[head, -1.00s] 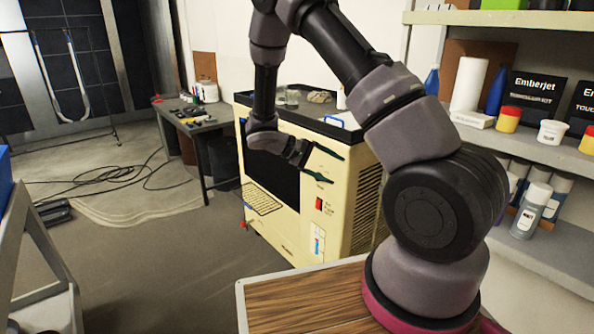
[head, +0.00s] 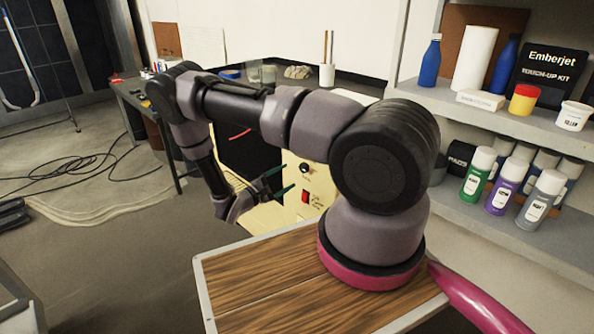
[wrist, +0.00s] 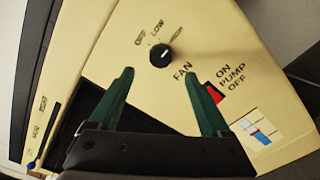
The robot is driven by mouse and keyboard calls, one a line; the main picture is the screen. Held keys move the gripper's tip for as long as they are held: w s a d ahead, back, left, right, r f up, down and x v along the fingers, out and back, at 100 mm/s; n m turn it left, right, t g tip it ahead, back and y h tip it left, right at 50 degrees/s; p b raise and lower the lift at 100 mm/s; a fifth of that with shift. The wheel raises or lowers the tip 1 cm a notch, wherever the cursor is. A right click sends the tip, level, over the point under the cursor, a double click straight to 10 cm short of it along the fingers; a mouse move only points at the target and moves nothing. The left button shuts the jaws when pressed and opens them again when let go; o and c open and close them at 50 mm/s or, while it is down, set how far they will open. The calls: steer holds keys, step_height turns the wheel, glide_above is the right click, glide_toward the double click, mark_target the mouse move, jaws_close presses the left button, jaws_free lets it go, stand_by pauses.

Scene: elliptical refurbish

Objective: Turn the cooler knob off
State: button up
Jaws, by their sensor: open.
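The cooler (head: 318,190) is a cream cabinet with a dark front grille, partly hidden behind my arm in the head view. Its round black fan knob (wrist: 160,55) has a white pointer mark and sits under OFF and LOW labels; the knob also shows in the head view (head: 305,168). My gripper (wrist: 157,80) has dark green fingers, open and empty. In the wrist view the knob lies beyond the fingertips, roughly between them, and nothing is gripped. In the head view my gripper (head: 283,180) is just left of the knob.
Shelves (head: 480,100) with bottles and cans stand at the right. Cables (head: 80,170) lie on the floor at left.

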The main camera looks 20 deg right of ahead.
mark_target(302, 169)
steer(key=x, duration=0.7)
steer(key=shift+s, duration=0.1)
jaws_close()
